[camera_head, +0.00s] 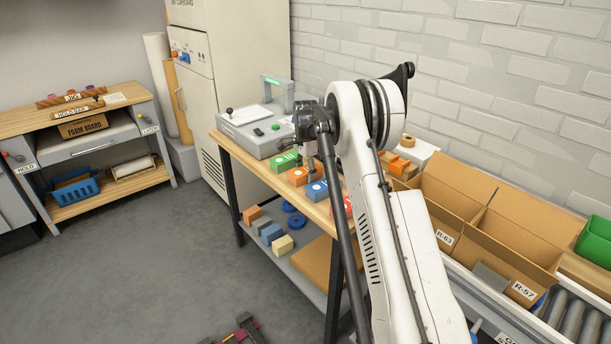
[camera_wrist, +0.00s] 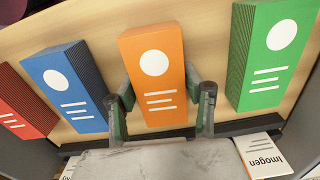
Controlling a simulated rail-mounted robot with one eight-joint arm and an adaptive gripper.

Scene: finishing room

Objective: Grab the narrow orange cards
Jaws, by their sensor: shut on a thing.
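The narrow orange cards (camera_wrist: 155,75) form a stack with a white circle and white lines on top. They stand in the middle of the wrist view, between blue and green stacks. My gripper (camera_wrist: 163,100) has one finger on each long side of the orange stack and is shut on it. The stack appears to rest on the wooden table. In the head view the orange cards (camera_head: 298,177) lie below my gripper (camera_head: 308,163), partly hidden by it.
Blue cards (camera_wrist: 66,85) and red cards (camera_wrist: 22,105) lie left, green cards (camera_wrist: 268,50) right. A card marked "imogen" (camera_wrist: 262,158) lies near the tray edge. A grey machine (camera_head: 252,130) stands at the table's far end. Open cardboard boxes (camera_head: 465,205) stand right of my arm.

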